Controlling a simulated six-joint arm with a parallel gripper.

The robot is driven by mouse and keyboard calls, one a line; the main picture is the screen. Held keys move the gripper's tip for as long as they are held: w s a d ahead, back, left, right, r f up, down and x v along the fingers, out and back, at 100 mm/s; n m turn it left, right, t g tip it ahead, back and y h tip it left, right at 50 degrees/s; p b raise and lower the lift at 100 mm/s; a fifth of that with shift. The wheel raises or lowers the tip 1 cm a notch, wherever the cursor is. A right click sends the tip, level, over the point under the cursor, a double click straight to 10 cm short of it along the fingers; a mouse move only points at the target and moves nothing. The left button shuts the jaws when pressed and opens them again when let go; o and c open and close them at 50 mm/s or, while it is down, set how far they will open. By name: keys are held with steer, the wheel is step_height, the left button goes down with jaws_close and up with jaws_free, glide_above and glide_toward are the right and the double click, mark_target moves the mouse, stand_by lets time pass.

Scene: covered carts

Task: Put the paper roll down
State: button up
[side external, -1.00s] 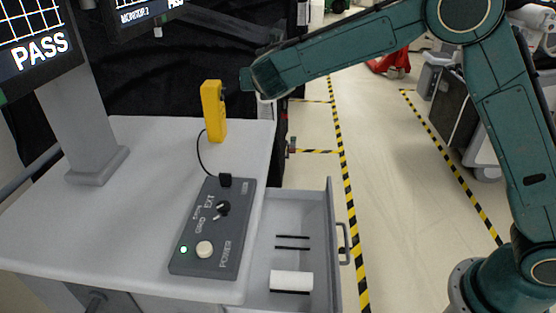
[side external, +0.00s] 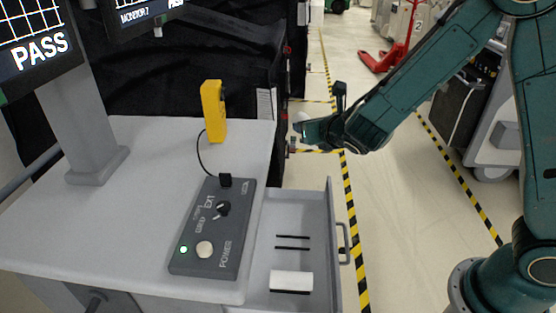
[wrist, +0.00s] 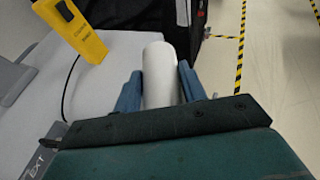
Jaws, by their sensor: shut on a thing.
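My gripper (wrist: 160,85) is shut on a white paper roll (wrist: 159,60), which sits between its two blue fingers in the wrist view. In the side external view my gripper (side external: 304,130) is in the air to the right of the cart's far edge. Only a small white end of the held roll (side external: 303,116) shows there. Two dark slots (side external: 292,242) in the drawer floor are bare.
The grey cart top (side external: 110,215) carries a yellow handheld device (side external: 213,110) on a cable, a control box (side external: 213,235) and a monitor stand (side external: 85,130). The drawer handle (side external: 345,243) sticks out to the right. Black covers stand behind the cart.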

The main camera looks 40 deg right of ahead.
steer(key=shift+s+d+f, duration=0.1)
steer(key=shift+s+f, duration=0.15)
steer(key=shift+s, duration=0.35)
steer(key=shift+s+d+f, duration=0.1)
steer(key=shift+s+f, duration=0.1)
steer(key=shift+s, duration=0.35)
steer(key=shift+w+a, duration=0.1)
steer(key=shift+w, duration=0.05)
steer(key=w+a+r, duration=0.5)
steer(key=w+r, duration=0.1)
steer(key=w, duration=0.3)
step_height(320, 180, up, 8)
steer(key=m, duration=0.1)
glide_above(236, 156)
steer(key=shift+r+h, duration=0.2)
steer(key=shift+h, duration=0.2)
steer(key=shift+f, duration=0.1)
step_height(236, 156, down, 20)
steer(key=shift+r, duration=0.15)
